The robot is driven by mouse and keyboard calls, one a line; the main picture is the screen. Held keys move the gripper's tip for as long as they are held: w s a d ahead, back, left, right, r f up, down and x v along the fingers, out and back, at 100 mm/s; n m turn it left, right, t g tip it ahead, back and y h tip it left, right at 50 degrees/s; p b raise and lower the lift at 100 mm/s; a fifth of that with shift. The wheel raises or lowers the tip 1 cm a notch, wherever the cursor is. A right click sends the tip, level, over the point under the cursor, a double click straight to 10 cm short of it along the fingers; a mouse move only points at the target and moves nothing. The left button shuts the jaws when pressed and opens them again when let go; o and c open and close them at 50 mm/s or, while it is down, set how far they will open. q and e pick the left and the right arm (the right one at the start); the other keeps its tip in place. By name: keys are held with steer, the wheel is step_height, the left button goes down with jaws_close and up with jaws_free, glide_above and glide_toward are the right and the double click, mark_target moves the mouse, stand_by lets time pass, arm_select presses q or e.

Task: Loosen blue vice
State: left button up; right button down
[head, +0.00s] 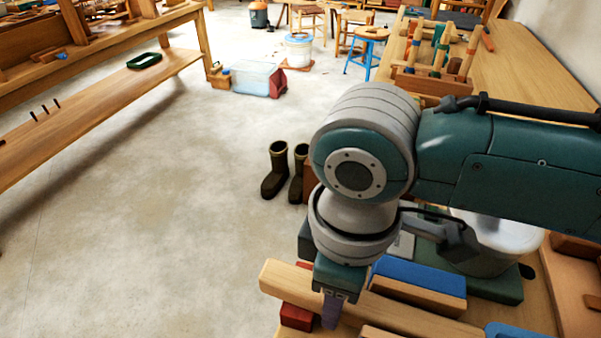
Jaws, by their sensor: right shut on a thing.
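My right gripper (336,292) points down at the near edge of the workbench, in front of a long pale wooden bar (284,279). It is shut on a narrow purple-grey piece (331,313), mostly hidden by the gripper. A blue-topped wooden block (425,278) lies just right of the gripper, behind the bar. A second blue piece (512,331) is cut off at the lower edge. I cannot tell which blue part belongs to the vice. My left gripper is not in view.
A red block (297,316) sits under the bar. A pale bucket (495,243) stands behind my right wrist. Wooden racks with tools (432,83) stand farther along the bench. Boots (275,172) stand on the floor, which is clear to the left up to a shelf (90,103).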

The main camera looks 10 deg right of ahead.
steer(key=shift+c, duration=1.6)
jaws_free()
steer(key=shift+o, duration=0.2)
steer(key=shift+o, duration=1.4)
step_height(320, 180, up, 6)
steer(key=p, duration=0.7)
